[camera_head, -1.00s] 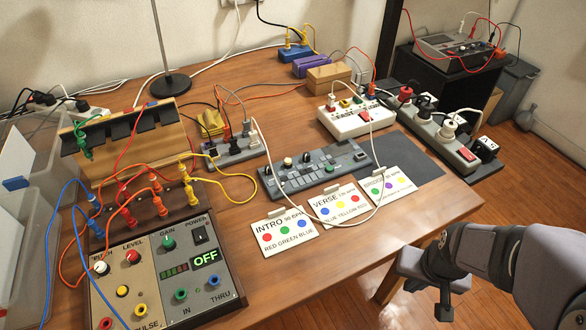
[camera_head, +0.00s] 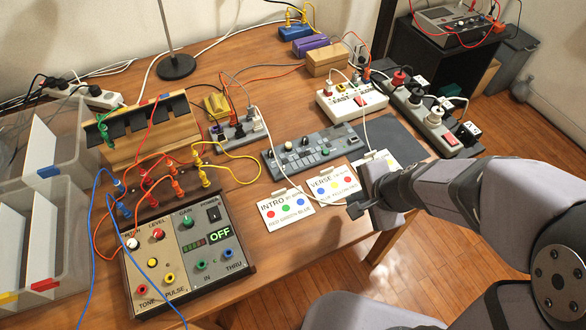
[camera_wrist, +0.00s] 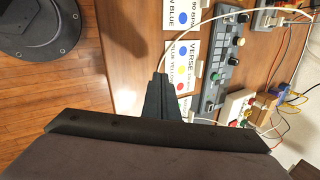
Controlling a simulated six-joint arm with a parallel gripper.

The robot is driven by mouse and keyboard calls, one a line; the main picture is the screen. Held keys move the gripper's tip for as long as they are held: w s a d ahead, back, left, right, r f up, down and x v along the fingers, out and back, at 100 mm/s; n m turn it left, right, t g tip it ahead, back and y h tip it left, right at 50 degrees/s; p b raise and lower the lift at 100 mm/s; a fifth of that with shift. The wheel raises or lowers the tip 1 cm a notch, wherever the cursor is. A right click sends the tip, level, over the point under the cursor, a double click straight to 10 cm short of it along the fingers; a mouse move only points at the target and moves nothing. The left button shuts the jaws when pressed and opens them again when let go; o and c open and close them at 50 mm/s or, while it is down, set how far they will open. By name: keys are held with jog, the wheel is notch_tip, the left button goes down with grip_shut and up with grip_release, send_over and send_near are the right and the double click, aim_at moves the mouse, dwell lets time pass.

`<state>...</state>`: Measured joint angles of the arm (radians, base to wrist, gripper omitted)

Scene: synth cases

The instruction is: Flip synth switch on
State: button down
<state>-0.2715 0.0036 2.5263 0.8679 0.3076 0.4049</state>
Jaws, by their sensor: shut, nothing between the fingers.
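The synth (camera_head: 180,258) is a grey and beige panel box at the front left of the table in the head view. Its black power switch (camera_head: 213,214) sits at the upper right of the panel, under the label POWER. The green display (camera_head: 220,234) below it reads OFF. My gripper (camera_head: 354,208) is shut and empty, over the table's front edge by the cards, well to the right of the synth. In the wrist view, my gripper's dark fingers (camera_wrist: 161,82) are together in front of the VERSE card (camera_wrist: 182,70). The synth is not in the wrist view.
Patch cables in blue, orange and yellow (camera_head: 240,158) arch over and behind the synth. A grey keyboard (camera_head: 312,150) and song cards (camera_head: 287,208) lie between synth and arm. Clear bins (camera_head: 40,250) stand at the left. Bare wood (camera_head: 285,250) lies right of the synth.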

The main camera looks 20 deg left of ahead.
aim_at(283, 167)
jog(key=a+r+m+t+y, duration=0.1)
jog(key=a+r+m, duration=0.3)
jog(key=a+m, duration=0.7)
jog(key=shift+w+a+r+m+y+p, duration=0.2)
jog(key=shift+r+m+y+p, duration=0.25)
jog(key=shift+y, duration=0.35)
jog(key=shift+f, duration=0.15)
jog(key=b+x, duration=0.5)
jog(key=x, duration=0.5)
jog(key=shift+r+p, duration=0.35)
jog(key=shift+p, duration=0.4)
